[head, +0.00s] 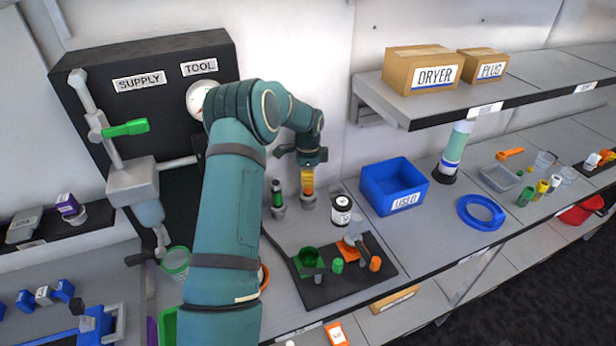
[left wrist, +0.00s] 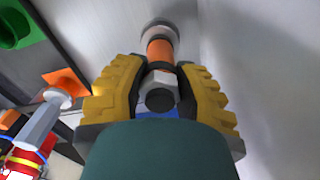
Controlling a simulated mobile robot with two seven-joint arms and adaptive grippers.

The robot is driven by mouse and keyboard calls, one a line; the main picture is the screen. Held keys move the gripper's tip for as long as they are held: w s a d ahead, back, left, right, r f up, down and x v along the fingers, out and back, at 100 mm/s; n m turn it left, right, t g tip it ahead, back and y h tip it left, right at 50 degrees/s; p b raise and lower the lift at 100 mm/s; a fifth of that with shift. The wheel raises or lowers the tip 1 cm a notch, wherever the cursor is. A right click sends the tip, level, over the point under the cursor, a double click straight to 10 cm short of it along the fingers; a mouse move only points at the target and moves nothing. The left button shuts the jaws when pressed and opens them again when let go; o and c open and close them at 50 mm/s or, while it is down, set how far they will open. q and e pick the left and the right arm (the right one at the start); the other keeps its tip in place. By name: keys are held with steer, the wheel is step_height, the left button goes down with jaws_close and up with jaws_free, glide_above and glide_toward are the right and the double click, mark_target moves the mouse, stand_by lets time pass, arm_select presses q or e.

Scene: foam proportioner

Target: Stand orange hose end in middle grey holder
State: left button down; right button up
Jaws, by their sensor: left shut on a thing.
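My left gripper (head: 307,178) points down at the back of the grey bench, with its yellow fingers shut on the orange hose end (head: 308,190). In the left wrist view, the gripper (left wrist: 157,72) has a finger on each side of the orange hose end (left wrist: 160,52), whose near end is grey and dark. The hose end is upright, its lower end at a grey round holder (head: 308,203); how deep it sits I cannot tell. My right gripper is not in view.
A white and black jar (head: 341,208) stands close on the right, with a blue bin (head: 394,187) beyond it. A dark mat (head: 340,288) with green and orange fittings lies in front. A black supply panel (head: 140,55) stands on the left.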

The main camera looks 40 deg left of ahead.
arm_select(q)
steer(key=shift+f, duration=0.4)
steer(key=c, duration=0.7)
jaws_free()
steer(key=shift+c, duration=0.2)
steer(key=shift+r, duration=0.3)
step_height(320, 180, up, 13)
steer(key=shift+f+p, duration=0.15)
steer(key=shift+p, duration=0.35)
steer(key=shift+s+f, duration=0.1)
